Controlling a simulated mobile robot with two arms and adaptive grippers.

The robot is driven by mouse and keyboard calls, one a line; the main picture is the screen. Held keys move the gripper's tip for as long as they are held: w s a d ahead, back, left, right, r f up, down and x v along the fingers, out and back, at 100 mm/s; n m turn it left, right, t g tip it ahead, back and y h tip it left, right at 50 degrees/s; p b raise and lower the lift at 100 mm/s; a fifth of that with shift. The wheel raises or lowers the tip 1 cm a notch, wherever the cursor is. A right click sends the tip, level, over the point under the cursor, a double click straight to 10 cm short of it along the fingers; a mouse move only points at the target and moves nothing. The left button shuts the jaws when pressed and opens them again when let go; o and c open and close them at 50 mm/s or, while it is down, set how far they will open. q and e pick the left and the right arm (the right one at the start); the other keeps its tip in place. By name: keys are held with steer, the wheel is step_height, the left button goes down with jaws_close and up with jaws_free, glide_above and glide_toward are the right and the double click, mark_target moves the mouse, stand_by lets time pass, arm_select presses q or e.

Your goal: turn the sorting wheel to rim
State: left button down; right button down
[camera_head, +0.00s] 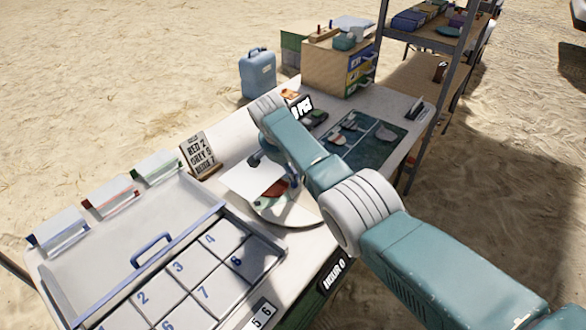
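The sorting wheel (297,214) is a pale round disc on the table, right of the numbered tray. Red and dark green patches show on it. A blank white card or plate (250,181) covers its upper left part. My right arm comes in from the lower right and bends over the wheel. Its gripper (270,160) is small, dark and mostly hidden by the card and the arm, so I cannot tell whether it is open or touches the wheel. My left gripper is not in view. Any wording on the wheel is too small to read.
A tray (80,265) with numbered cells and a blue handle (151,249) fills the table's left. A lettered sign (198,154) stands behind. A drawer box (338,66), blue canister (258,75) and shelf stand farther back.

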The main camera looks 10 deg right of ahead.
steer(key=c, duration=1.3)
jaws_free()
steer(key=shift+w+d+r, duration=0.1)
steer(key=shift+w+r, duration=0.3)
steer(key=shift+r, duration=0.05)
steer(key=shift+o, duration=0.2)
steer(key=shift+s+f, duration=0.1)
steer(key=shift+f, duration=0.1)
steer(key=shift+s, duration=0.1)
steer(key=v, duration=1.2)
